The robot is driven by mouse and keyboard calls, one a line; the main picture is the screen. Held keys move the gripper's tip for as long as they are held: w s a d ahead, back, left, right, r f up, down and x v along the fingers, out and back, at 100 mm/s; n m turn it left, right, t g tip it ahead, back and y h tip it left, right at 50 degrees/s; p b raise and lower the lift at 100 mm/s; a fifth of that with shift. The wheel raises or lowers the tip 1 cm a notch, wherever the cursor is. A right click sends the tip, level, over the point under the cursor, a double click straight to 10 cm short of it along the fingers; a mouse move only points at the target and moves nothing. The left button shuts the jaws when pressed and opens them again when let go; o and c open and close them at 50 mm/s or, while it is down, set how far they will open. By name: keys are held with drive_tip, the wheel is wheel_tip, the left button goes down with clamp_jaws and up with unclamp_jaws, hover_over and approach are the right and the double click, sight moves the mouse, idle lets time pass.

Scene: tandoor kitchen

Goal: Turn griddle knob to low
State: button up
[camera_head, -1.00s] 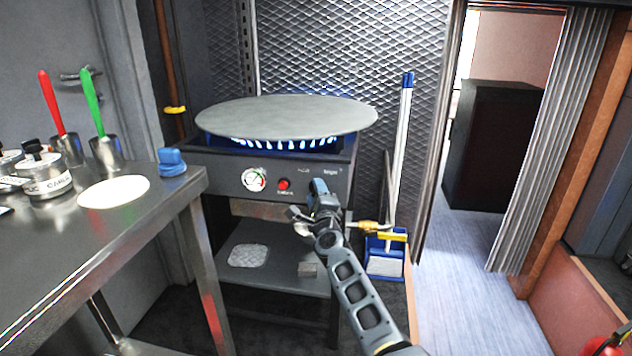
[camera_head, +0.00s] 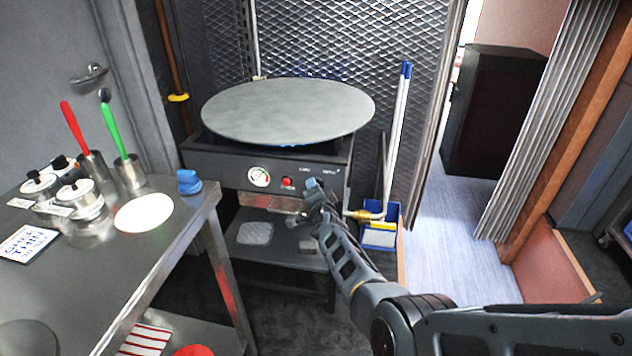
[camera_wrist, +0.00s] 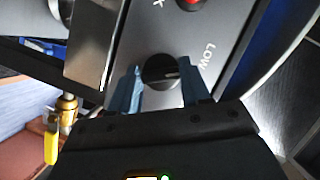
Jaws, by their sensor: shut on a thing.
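The griddle (camera_head: 285,108) is a round grey plate on a dark burner stand with a control panel (camera_head: 218,168). In the wrist view the black round griddle knob (camera_wrist: 160,72) sits between the two blue fingers of my gripper (camera_wrist: 159,80), which is shut on it. A short pale mark on the knob's face points right. The word LOW (camera_wrist: 209,56) is printed to the upper right of the knob. In the head view my gripper (camera_head: 316,192) is at the right part of the panel and hides the knob. A little blue flame shows under the plate.
A gauge (camera_head: 259,177) and a red button (camera_head: 287,182) are on the panel. A steel table (camera_head: 165,262) with pots stands at left. A brass valve (camera_head: 362,214) and a blue bin (camera_head: 381,238) are right of my gripper. Floor at right is clear.

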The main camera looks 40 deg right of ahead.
drive_tip(key=shift+r+n+p, duration=0.1)
drive_tip(key=shift+n+p, duration=0.3)
drive_tip(key=shift+p, duration=0.1)
drive_tip(key=o, duration=1.1)
drive_tip(key=shift+c, duration=0.2)
drive_tip(key=p+v, duration=0.5)
drive_tip(key=v, duration=0.2)
drive_tip(key=shift+s+a+p, duration=0.2)
drive_tip(key=shift+s+p, duration=0.05)
drive_tip(key=shift+p, duration=0.05)
